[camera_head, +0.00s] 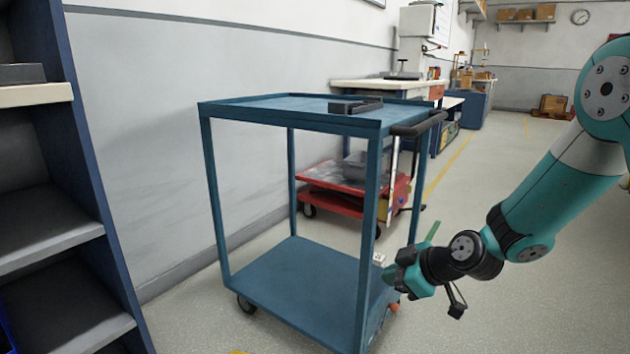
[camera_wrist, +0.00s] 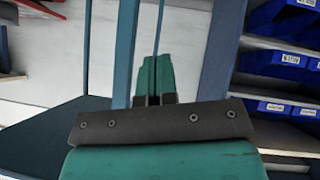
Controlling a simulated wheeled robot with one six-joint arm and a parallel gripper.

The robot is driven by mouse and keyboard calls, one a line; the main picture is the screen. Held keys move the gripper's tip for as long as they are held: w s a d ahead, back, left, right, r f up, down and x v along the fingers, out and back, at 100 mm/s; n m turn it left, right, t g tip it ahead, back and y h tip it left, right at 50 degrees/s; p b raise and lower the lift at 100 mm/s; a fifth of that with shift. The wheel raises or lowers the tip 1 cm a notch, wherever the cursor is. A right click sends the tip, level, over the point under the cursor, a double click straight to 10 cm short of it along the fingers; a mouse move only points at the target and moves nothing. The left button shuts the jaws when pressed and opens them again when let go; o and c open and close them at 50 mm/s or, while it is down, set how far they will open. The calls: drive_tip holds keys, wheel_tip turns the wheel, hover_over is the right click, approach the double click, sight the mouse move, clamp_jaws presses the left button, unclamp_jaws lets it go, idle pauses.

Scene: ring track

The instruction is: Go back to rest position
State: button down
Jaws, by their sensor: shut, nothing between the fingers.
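My gripper (camera_head: 388,276) shows in the head view at the end of my teal arm, in front of the right front post of a blue two-shelf cart (camera_head: 290,283). In the wrist view my gripper (camera_wrist: 154,80) has its teal fingers together, with nothing between them. The cart's blue posts show around the fingers in the wrist view. I cannot tell whether the gripper touches the cart. A dark bracket-shaped object (camera_head: 356,105) lies on the cart's top shelf.
A shelf rack (camera_head: 85,170) stands close at the left. A red cart (camera_head: 345,190) and a workbench (camera_head: 390,86) are behind the blue cart. Blue bins (camera_wrist: 278,65) show at the right in the wrist view. The floor (camera_head: 480,190) right of the cart is clear.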

drive_tip(key=s+a+r+m+g+p, duration=0.2)
drive_tip(key=s+a+r+g, duration=0.2)
drive_tip(key=s+r, duration=0.9)
drive_tip(key=s+d+r+m+g+h+p, duration=0.1)
drive_tip(key=s+r+m+g, duration=0.15)
drive_tip(key=s, duration=0.65)
drive_tip(key=s+d+r+m+g+h+p, duration=0.15)
drive_tip(key=s+r, duration=0.25)
drive_tip(key=s, duration=0.5)
wheel_tip(320, 180, up, 36)
drive_tip(key=t+p, duration=0.1)
drive_tip(key=p, duration=3.5)
drive_tip(key=shift+w, duration=0.25)
